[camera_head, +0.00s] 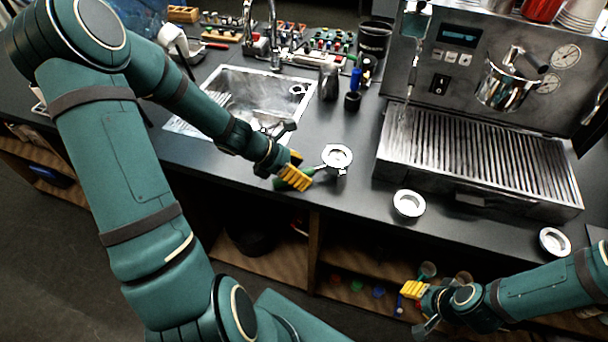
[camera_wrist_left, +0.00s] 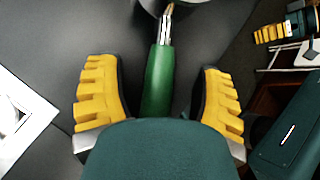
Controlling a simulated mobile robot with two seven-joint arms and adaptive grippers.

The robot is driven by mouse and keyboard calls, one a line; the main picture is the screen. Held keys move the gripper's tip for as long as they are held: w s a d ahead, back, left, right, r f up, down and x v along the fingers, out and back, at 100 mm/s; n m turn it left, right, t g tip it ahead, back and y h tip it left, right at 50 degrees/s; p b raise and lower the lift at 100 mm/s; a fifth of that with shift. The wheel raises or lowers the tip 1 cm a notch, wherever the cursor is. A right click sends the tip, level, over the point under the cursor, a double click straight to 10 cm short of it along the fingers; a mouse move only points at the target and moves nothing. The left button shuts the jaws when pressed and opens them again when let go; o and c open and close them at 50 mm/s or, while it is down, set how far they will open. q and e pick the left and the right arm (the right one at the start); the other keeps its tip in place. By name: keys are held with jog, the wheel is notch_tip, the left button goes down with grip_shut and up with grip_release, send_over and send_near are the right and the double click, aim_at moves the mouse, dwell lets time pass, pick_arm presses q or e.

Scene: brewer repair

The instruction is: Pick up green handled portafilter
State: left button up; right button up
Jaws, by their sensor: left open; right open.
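The green handled portafilter (camera_head: 337,157) lies on the dark counter, right of the sink, its round metal head at the right and its handle toward the left. Its green handle (camera_wrist_left: 157,80) lies between the two yellow fingers of my left gripper (camera_wrist_left: 160,100) in the left wrist view, with a gap on each side. My left gripper (camera_head: 294,177) is open and covers part of the handle in the head view. My right gripper (camera_head: 418,303) is open and empty, low at the lower right, in front of the shelves.
Two round metal pieces (camera_head: 409,203) and (camera_head: 554,241) sit near the counter's front edge. The espresso machine (camera_head: 470,160) stands at the right. The sink (camera_head: 262,95), a steel pitcher (camera_head: 328,82) and small tools are behind. Shelves lie below the counter.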

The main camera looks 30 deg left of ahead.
aim_at(304, 170)
pick_arm(q)
jog(key=shift+w+d+f, duration=0.3)
jog(key=shift+d+f, duration=0.1)
jog(key=shift+f, duration=0.05)
grip_shut()
notch_tip(304, 170, up, 10)
jog(key=p, duration=0.3)
dwell(0.3)
